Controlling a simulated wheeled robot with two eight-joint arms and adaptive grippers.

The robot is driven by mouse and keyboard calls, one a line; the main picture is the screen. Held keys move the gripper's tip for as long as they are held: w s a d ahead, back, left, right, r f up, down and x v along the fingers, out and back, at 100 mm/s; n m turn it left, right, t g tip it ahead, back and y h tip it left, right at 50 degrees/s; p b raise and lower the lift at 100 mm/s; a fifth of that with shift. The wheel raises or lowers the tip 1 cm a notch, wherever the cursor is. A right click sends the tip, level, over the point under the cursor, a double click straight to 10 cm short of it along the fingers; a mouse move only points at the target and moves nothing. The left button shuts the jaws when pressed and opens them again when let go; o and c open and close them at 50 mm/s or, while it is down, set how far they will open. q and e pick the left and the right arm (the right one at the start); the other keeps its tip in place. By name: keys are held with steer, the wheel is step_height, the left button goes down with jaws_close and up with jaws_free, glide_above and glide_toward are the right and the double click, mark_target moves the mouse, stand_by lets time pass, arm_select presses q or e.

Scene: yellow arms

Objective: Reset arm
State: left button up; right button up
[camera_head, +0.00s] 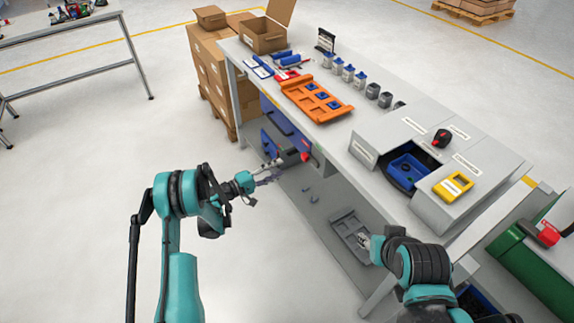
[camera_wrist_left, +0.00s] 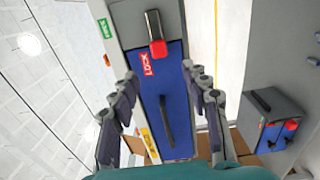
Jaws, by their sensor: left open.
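My left gripper (camera_head: 275,171) is open, in front of the bench's left lower side. In the left wrist view, its two fingers (camera_wrist_left: 160,76) stand wide apart with nothing between them. Beyond them is a blue drawer front (camera_wrist_left: 178,110) with a dark handle and a red latch (camera_wrist_left: 158,48). The red latch also shows in the head view (camera_head: 305,156), just right of my left gripper. My right gripper (camera_head: 362,240) is low at the lower right, over a grey tray (camera_head: 349,232). Its fingers are too small to tell whether they are open.
The workbench (camera_head: 373,112) carries an orange tray (camera_head: 318,108), small containers, a blue bin (camera_head: 408,168) and a yellow item (camera_head: 453,186). Cardboard boxes (camera_head: 211,75) stand at its far end. A green bin (camera_head: 535,270) is at right.

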arm_select(q)
steer(key=shift+s+a, duration=0.35)
steer(key=shift+a, duration=0.05)
steer(key=s+d+r+m+g+y, duration=0.1)
steer(key=s+r+m+g+y, duration=0.15)
steer(key=s+r, duration=0.4)
steer(key=s+d+r+m+g+y, duration=0.1)
steer(key=s+r+y, duration=0.25)
steer(key=r, duration=0.65)
steer(key=s+a+m+y, duration=0.1)
steer(key=s+a+y, duration=0.2)
steer(key=s, duration=0.5)
steer(key=s+a+r+m+y, duration=0.1)
steer(key=s+a+y, duration=0.1)
steer(key=s, duration=0.6)
steer(key=s+a+m+y, duration=0.2)
steer(key=s+a+y, duration=0.1)
steer(key=s, duration=0.5)
steer(key=shift+s+a+r+y, duration=0.3)
steer(key=shift+s+a, duration=0.05)
steer(key=shift+a, duration=0.1)
